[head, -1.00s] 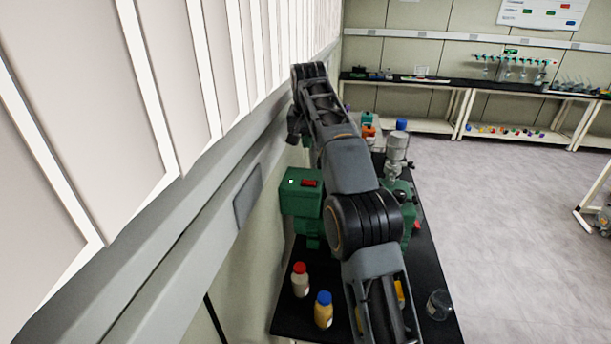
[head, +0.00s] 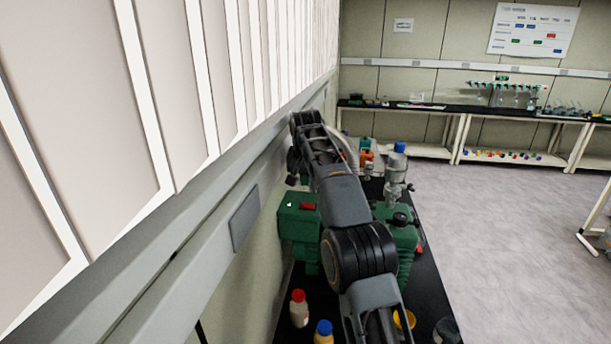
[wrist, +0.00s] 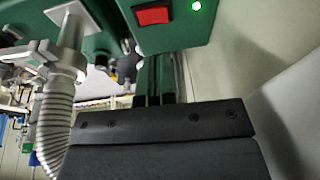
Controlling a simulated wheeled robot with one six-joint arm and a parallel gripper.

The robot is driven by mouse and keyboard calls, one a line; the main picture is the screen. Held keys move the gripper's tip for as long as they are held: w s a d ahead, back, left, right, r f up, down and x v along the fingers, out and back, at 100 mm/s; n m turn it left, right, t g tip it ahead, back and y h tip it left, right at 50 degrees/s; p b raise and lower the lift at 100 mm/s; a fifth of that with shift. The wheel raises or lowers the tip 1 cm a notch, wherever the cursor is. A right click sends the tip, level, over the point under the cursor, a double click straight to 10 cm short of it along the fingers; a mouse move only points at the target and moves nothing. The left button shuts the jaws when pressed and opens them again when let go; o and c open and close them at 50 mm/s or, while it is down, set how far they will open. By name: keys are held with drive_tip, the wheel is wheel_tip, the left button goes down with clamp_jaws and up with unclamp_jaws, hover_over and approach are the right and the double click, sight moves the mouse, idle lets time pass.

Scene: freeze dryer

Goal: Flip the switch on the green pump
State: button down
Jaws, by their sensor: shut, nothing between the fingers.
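The green pump (head: 299,228) stands on the black bench beside the wall, with a red switch (head: 307,206) and a small lit green light on its top face. In the wrist view the pump's green housing (wrist: 195,32) fills the upper part, with the red switch (wrist: 153,15) near the top edge. In the head view my arm's far end bends down by the wall beyond the pump, and the fingertips are not clear.
Metal glassware with a blue cap (head: 398,165) stands right of my arm. A red-capped bottle (head: 299,308) and a blue-capped bottle (head: 323,335) stand in front of the pump. The wall is close on the left. A corrugated hose (wrist: 55,120) runs along the wrist view's left.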

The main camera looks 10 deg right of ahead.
sight(309, 205)
drive_tip(key=x, duration=0.3)
drive_tip(key=b+x, duration=0.1)
drive_tip(key=x, duration=0.2)
drive_tip(key=shift+s+a, duration=0.15)
drive_tip(key=shift+s, duration=0.1)
drive_tip(key=shift+a+f, duration=0.15)
drive_tip(key=shift+f, duration=0.85)
drive_tip(key=shift+f, duration=0.1)
drive_tip(key=shift+a+f, duration=0.1)
drive_tip(key=shift+f, duration=0.1)
drive_tip(key=shift+d, duration=0.25)
drive_tip(key=shift+s+d+r, duration=0.15)
drive_tip(key=shift+s+d, duration=0.05)
drive_tip(key=shift+d, duration=0.35)
drive_tip(key=shift+r, duration=0.15)
